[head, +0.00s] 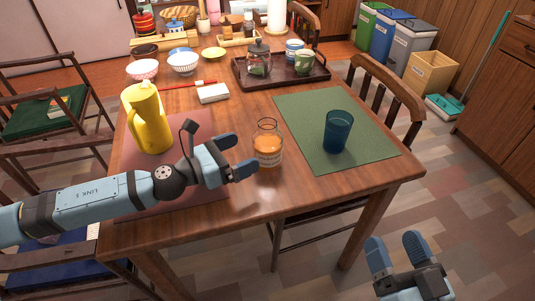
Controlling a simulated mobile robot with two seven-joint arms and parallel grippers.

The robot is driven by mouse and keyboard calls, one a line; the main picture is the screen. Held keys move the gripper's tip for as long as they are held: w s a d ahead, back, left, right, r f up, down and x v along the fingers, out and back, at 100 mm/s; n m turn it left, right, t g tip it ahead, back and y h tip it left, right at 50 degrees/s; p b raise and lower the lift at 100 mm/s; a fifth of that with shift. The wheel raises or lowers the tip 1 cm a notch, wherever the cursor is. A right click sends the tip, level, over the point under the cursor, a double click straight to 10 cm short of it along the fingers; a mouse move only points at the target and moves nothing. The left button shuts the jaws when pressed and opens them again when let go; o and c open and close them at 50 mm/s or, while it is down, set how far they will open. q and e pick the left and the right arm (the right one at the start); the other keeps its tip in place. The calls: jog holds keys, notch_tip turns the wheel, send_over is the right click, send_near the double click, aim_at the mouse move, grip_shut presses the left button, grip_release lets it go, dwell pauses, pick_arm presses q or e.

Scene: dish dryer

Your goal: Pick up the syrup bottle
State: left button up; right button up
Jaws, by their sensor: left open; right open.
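The syrup bottle (267,147) is a clear glass bottle with orange contents and a pale label. It stands upright on the wooden table (345,189), between the red placemat and the green placemat. My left gripper (247,154) is open, with its fingers pointing right toward the bottle's left side. The fingertips look very near the bottle; I cannot tell if they touch it. My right gripper (395,247) is open and empty at the lower right, off the table's near right corner.
A yellow pitcher (149,120) stands on the red placemat (194,126), behind my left arm. A blue cup (337,132) stands on the green placemat (302,101). Farther back is a dark tray (312,83) with a glass teapot (258,59). A wooden chair (397,82) is at the right.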

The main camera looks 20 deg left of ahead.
aim_at(267, 146)
pick_arm(q)
notch_tip(267, 146, down, 2)
jog(key=shift+f+b, duration=0.2)
jog(key=shift+b, duration=0.2)
jog(key=shift+w+d+r+p, duration=0.25)
jog(key=shift+w+r+p, duration=0.1)
jog(key=shift+r, duration=0.1)
jog(key=shift+w+d, duration=0.25)
jog(key=shift+w, duration=0.05)
jog(key=shift+x, duration=2.95)
jog(key=shift+f, duration=0.1)
jog(key=c, duration=1.2)
